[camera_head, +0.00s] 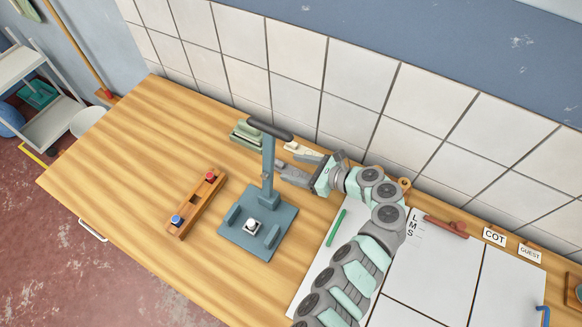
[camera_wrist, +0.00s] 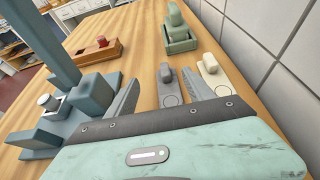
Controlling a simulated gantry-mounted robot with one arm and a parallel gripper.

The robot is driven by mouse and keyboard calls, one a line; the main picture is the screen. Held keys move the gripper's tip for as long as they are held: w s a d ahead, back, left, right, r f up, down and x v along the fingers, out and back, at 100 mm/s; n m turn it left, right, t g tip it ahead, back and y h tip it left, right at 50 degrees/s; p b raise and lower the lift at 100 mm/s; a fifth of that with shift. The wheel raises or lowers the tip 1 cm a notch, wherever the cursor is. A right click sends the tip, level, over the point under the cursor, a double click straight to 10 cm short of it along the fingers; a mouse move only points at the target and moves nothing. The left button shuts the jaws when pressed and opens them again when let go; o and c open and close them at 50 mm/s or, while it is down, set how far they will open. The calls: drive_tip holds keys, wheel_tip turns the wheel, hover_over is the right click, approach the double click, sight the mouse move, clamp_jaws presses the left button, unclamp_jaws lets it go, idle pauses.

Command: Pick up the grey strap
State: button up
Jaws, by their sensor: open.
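The grey strap (camera_wrist: 168,88) lies on the wooden table in the wrist view, with a raised rounded end away from me and a flat end with a ring mark near me. My gripper (camera_wrist: 162,84) is open, with one finger on each side of the strap in that picture. I cannot tell whether the fingers touch it. A similar cream strap (camera_wrist: 211,72) lies just right of the right finger. In the head view my gripper (camera_head: 283,167) is beside the blue-grey stand's post, and I cannot make out the grey strap there.
The blue-grey stand (camera_head: 260,233) with a dark top bar rises close left of my gripper. A green holder (camera_wrist: 182,45) stands beyond the straps. A wooden block with red and blue buttons (camera_head: 196,204) is left. The tiled wall is close behind. The table's left end is clear.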

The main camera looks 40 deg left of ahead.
sight(282, 164)
drive_tip(key=shift+w+p+x, duration=0.2)
drive_tip(key=shift+x, duration=1.35)
drive_tip(key=shift+w+p+x, duration=0.15)
drive_tip(key=shift+w+x, duration=0.1)
drive_tip(key=shift+x, duration=1.25)
drive_tip(key=shift+f, duration=0.2)
drive_tip(key=shift+c, duration=0.3)
clamp_jaws()
